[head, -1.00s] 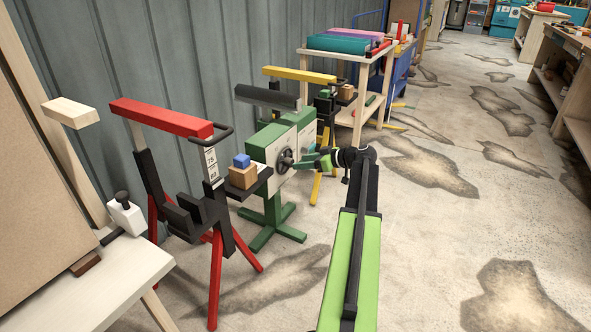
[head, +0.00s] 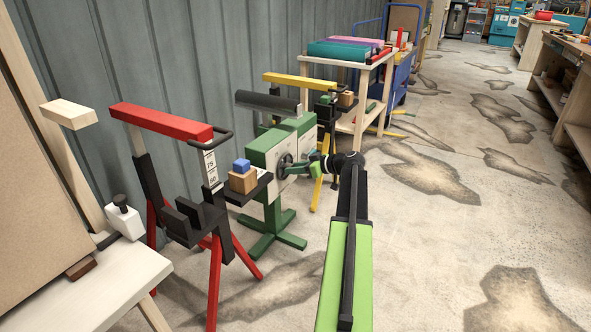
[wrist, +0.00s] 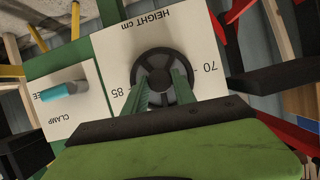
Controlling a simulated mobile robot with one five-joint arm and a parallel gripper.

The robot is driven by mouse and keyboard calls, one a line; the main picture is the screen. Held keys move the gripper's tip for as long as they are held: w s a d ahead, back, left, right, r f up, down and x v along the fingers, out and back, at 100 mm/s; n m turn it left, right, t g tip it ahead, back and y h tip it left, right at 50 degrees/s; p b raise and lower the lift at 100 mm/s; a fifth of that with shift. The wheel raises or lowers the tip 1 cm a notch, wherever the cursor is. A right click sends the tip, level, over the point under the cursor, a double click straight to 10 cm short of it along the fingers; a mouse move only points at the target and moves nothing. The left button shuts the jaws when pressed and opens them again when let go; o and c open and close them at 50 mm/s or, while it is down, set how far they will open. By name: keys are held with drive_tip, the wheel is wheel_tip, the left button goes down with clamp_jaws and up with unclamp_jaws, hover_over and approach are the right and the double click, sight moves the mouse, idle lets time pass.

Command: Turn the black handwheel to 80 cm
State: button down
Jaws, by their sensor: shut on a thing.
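The black handwheel (head: 284,166) is on the front of the green and white machine. It also shows in the wrist view (wrist: 163,77), in front of a white plate marked HEIGHT cm (wrist: 148,40). That plate shows upside down, with 70 at the wheel's right and 85 at its left. My gripper (wrist: 163,88) is shut on the wheel, its two green fingers over the lower middle part. The fingers hide part of the hub and rim. I cannot make out a pointer. In the head view my gripper (head: 300,167) reaches the wheel from the right.
A teal lever (wrist: 64,90) on a plate marked CLAMP is left of the wheel in the wrist view. A red stand (head: 160,121) with a numbered post and a yellow stand (head: 298,79) flank the machine. The floor at right is open.

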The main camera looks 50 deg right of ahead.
drive_tip(key=shift+d+m, duration=0.1)
drive_tip(key=shift+m, duration=0.2)
drive_tip(key=shift+d+f+m+y+b, duration=0.1)
drive_tip(key=shift+f+m+y+b, duration=0.05)
drive_tip(key=shift+m+y+b, duration=1.5)
drive_tip(key=shift+d+f+m+y+b, duration=0.15)
drive_tip(key=shift+m+y+b, duration=0.85)
drive_tip(key=shift+m, duration=1.25)
drive_tip(key=shift+a+r, duration=0.1)
drive_tip(key=c, duration=1)
unclamp_jaws()
